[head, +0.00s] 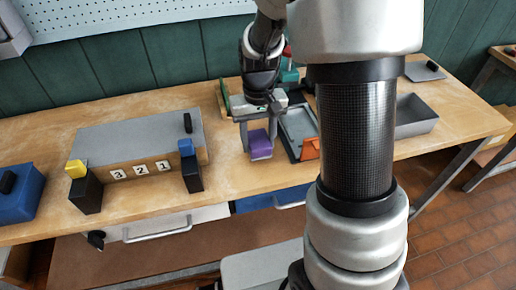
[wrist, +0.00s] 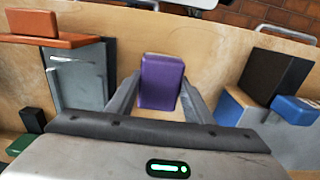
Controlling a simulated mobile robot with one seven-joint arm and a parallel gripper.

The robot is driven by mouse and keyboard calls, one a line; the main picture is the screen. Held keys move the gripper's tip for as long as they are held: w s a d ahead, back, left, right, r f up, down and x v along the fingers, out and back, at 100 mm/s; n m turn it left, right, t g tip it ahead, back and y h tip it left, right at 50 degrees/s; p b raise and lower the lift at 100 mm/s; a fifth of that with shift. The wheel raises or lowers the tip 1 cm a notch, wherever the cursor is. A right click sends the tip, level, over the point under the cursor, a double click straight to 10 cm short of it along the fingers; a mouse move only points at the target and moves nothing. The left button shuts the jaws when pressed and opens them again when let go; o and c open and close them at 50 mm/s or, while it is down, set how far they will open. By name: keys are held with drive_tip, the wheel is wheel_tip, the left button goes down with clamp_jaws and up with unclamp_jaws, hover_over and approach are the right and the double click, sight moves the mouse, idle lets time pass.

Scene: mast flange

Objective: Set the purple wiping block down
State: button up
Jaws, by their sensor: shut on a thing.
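The purple wiping block (head: 260,145) is held in my gripper (head: 258,143) over the front part of the wooden workbench (head: 230,181). In the wrist view the purple block (wrist: 160,82) sits between the two fingers of my gripper (wrist: 158,98), with a finger on each side. The gripper is shut on it. I cannot tell whether the block's underside touches the bench top.
Right of the block stands a grey tray-like fixture (head: 297,124) with an orange piece (head: 310,148). Left is a grey panel (head: 140,132) with numbered tiles and dark posts with yellow and blue tops. A grey bin (head: 414,117) stands farther right.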

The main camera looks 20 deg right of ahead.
sight(258, 148)
drive_tip(key=shift+f, duration=1.7)
drive_tip(key=shift+b, duration=0.3)
drive_tip(key=shift+f, duration=0.2)
drive_tip(key=o, duration=1)
drive_tip(key=shift+r, duration=0.1)
wheel_tip(258, 148, up, 12)
drive_tip(key=shift+r+p, duration=0.25)
drive_tip(key=shift+p, duration=0.85)
drive_tip(key=s+r+t, duration=0.5)
drive_tip(key=s+r, duration=0.7)
drive_tip(key=s, duration=0.4)
drive_tip(key=shift+t, duration=0.3)
